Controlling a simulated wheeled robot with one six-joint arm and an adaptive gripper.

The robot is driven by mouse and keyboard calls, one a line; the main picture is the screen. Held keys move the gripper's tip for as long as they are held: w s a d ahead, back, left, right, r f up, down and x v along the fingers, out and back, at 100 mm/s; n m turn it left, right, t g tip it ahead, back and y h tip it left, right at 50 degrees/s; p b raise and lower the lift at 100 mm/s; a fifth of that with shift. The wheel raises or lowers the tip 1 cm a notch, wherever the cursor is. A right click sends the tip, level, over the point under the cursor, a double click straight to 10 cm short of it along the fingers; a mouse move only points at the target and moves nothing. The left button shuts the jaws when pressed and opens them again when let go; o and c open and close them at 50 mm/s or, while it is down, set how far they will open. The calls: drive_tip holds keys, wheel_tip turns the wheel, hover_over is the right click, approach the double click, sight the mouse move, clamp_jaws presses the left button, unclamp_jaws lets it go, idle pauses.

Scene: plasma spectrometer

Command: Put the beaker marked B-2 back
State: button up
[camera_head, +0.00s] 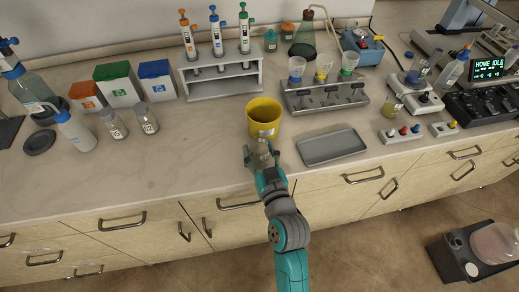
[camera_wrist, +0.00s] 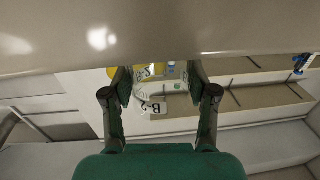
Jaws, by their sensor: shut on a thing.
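My gripper (camera_head: 262,160) is at the front edge of the counter, just in front of the yellow bucket (camera_head: 263,117). It is shut on a clear glass beaker (camera_head: 262,154). In the wrist view, my gripper (camera_wrist: 160,92) has one finger on each side of the beaker (camera_wrist: 155,88), whose white label reads B and 2 (camera_wrist: 154,107). The beaker looks see-through, and I cannot tell whether anything is in it. In the head view, the fingers partly cover it and its label is not readable.
An empty grey tray (camera_head: 332,147) lies right of the bucket. Behind it stands a grey rack (camera_head: 325,97) with blue, yellow and green-marked vessels. A pipette stand (camera_head: 222,84) is at the back. Two labelled jars (camera_head: 147,119) stand left. The counter's front left is clear.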

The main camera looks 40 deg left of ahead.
drive_tip(key=o, duration=1.2)
drive_tip(key=v, duration=1.2)
drive_tip(key=shift+r, duration=0.1)
